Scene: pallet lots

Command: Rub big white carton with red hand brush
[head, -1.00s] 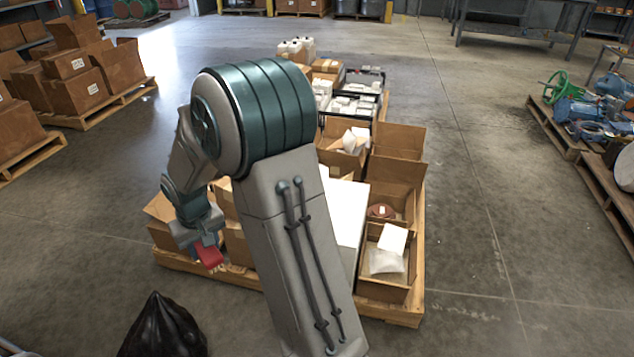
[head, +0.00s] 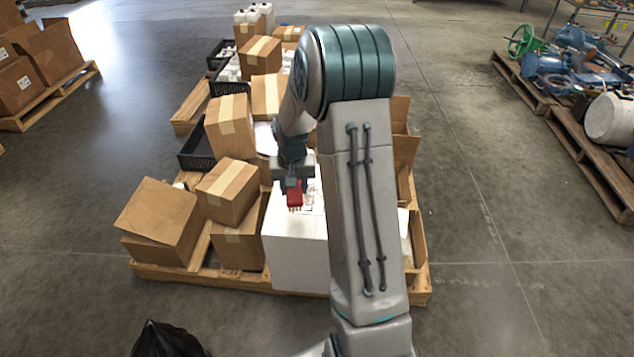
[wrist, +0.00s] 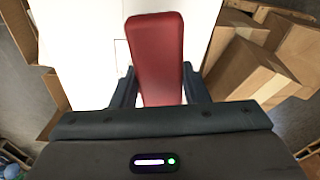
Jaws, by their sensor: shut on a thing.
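The big white carton (head: 292,243) stands on the pallet among brown cartons, partly hidden behind my arm in the head view. Its white top (wrist: 82,52) fills much of the wrist view. My gripper (head: 294,182) is shut on the red hand brush (head: 294,196), which it holds over the top of the white carton with the bristles downward. The brush's red body (wrist: 157,55) shows between the fingers in the wrist view. I cannot tell whether the bristles touch the carton.
Brown cartons (head: 228,190) stand close on the left of the white carton, one of them tilted (head: 158,220). A black crate (head: 197,152) lies behind them. A black bag (head: 167,340) is at the front. Open floor (head: 510,285) lies to the right.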

